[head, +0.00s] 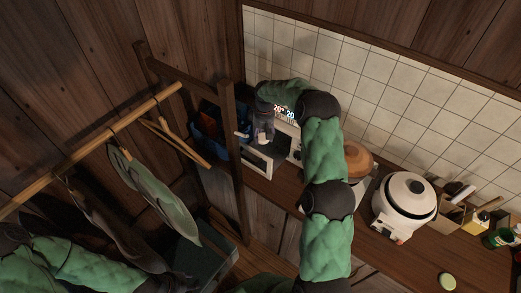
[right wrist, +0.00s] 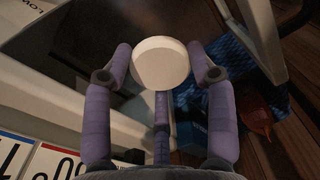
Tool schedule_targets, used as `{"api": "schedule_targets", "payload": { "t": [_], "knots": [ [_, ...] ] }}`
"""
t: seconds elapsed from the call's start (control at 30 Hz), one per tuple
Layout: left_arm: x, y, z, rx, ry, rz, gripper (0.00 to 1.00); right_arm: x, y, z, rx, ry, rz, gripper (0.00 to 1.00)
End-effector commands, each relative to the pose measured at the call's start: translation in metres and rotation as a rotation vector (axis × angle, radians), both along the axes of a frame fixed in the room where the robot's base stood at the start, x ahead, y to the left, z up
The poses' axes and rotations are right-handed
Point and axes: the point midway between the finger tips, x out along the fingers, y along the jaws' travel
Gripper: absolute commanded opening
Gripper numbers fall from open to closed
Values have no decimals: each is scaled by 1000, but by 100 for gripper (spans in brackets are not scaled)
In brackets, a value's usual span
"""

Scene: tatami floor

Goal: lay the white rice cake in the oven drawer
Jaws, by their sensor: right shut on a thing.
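The white rice cake (right wrist: 160,62) is a pale round disc in the right wrist view. My right gripper (right wrist: 160,70) is shut on it, with purple fingers on either side. In the head view my right gripper (head: 263,134) is over the open front of the white oven (head: 294,133); the cake cannot be made out there. The pale drawer (head: 256,162) is pulled out below the gripper. In the right wrist view the cake appears above a dark opening edged by pale walls; its height over the drawer cannot be told. My left gripper is not visible; only green arm parts show at lower left.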

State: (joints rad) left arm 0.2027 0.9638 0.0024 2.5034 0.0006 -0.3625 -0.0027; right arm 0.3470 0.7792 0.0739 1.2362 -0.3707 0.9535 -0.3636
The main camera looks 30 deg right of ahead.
Motion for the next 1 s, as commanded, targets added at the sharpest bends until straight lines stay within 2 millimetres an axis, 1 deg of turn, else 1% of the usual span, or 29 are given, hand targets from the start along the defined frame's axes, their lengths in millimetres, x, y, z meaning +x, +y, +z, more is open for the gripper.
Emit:
{"api": "schedule_targets", "payload": {
  "t": [0.03,0.2,0.43,0.6,0.67,0.87,1.0],
  "knots": [
    [0,0,0,0,0,0,40,-1,0,-10,1,4,0,25],
    [0,0,-1,0,0,0,40,-1,1,-39,2,2,0,25],
    [0,0,-1,0,0,0,40,-1,0,-59,1,1,-1,25],
    [0,0,-2,0,0,0,40,-1,0,-82,1,2,-1,25],
    [0,0,-2,0,0,0,40,0,0,-85,1,1,0,25],
    [0,0,-2,0,0,0,40,0,0,-85,0,0,0,25],
    [0,0,-5,0,0,0,40,0,0,-88,0,0,0,25]
  ]
}}
